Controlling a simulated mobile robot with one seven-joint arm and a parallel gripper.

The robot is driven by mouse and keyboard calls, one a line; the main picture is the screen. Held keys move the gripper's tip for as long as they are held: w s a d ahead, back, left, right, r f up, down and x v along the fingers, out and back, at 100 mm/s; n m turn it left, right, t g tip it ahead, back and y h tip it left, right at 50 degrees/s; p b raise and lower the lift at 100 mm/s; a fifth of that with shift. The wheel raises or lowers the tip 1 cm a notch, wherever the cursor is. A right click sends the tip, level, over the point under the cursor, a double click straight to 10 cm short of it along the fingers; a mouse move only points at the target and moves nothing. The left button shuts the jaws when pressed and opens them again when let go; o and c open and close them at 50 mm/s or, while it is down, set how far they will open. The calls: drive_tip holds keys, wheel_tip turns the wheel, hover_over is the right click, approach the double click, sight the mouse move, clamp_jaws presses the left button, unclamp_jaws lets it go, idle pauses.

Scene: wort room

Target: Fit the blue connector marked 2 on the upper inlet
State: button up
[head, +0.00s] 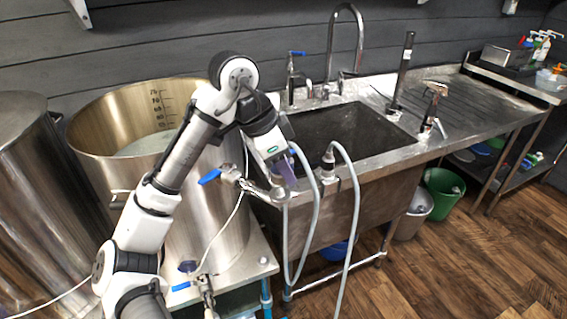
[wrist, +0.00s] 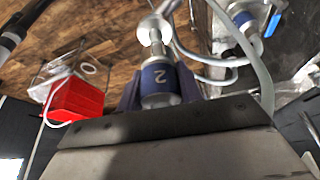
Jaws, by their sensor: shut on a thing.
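In the wrist view, the blue connector marked 2 (wrist: 158,78) sits between the two purple fingers of my gripper (wrist: 160,92), which is shut on it. A metal fitting stands directly beyond its end; I cannot tell whether they touch. In the head view, my gripper (head: 284,168) is by the sink's front left corner and hides most of the connector. A metal valve with a blue handle (head: 210,177) is on the kettle's side, just left of the gripper. A lower valve with a blue handle (head: 181,286) is near the kettle's foot. Which fitting is the upper inlet is unmarked.
Another hose connector (head: 328,161) stands at the sink's front rim. Grey hoses (head: 355,195) hang in front of the sink (head: 345,208). The big open kettle (head: 225,220) is close behind my arm. A red box (wrist: 76,100) shows in the wrist view.

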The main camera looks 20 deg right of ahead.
sight(283, 190)
drive_tip(key=shift+f, duration=0.6)
idle(0.4)
drive_tip(key=shift+f+b, duration=0.6)
drive_tip(key=shift+f, duration=0.75)
idle(0.3)
drive_tip(key=o, duration=1.1)
drive_tip(key=shift+o, duration=0.2)
